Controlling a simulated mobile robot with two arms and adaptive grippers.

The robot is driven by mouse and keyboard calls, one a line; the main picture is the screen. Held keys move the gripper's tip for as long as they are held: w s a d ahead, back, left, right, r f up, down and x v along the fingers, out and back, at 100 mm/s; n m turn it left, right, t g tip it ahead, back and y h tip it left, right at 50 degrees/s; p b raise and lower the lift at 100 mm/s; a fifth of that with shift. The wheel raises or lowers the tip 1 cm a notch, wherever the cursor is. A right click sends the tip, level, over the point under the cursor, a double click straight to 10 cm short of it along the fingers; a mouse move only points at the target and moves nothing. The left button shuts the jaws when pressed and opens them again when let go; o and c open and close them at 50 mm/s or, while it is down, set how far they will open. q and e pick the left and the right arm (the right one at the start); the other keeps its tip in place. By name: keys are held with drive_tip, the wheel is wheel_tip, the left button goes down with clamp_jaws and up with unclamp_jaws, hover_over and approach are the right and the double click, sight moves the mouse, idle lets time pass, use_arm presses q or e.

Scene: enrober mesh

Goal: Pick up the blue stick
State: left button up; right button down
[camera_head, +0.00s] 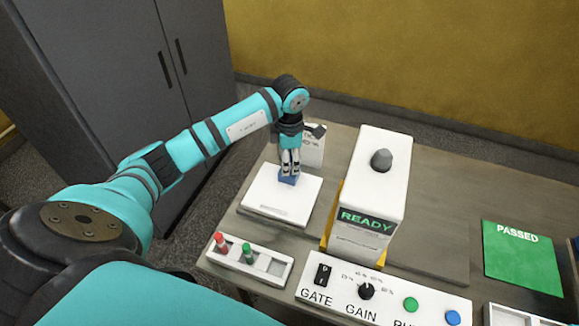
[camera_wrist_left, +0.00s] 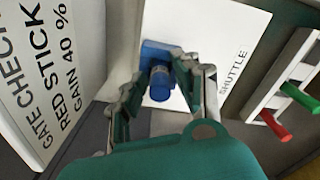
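The blue stick (camera_wrist_left: 160,84) stands in a blue holder (camera_wrist_left: 150,54) on the white shuttle plate (camera_head: 262,203). The holder also shows in the camera_head view (camera_head: 287,180), below the fingertips. My left gripper (camera_wrist_left: 160,65) points down over the plate, its fingers on either side of the stick; it also shows in the camera_head view (camera_head: 289,172). The fingers are partly open, with a small gap visible on the left of the stick. Contact on the right cannot be told. My right gripper is not in view.
A rack (camera_head: 278,268) with red (camera_head: 220,241) and green (camera_head: 247,252) sticks stands in front of the plate. A white machine (camera_head: 377,185) reading READY stands to the right. A sign (camera_wrist_left: 48,60) is close behind the gripper. A green PASSED mat (camera_head: 520,262) lies far right.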

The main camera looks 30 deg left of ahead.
use_arm(q)
clamp_jaws()
drive_tip(key=shift+r, duration=0.15)
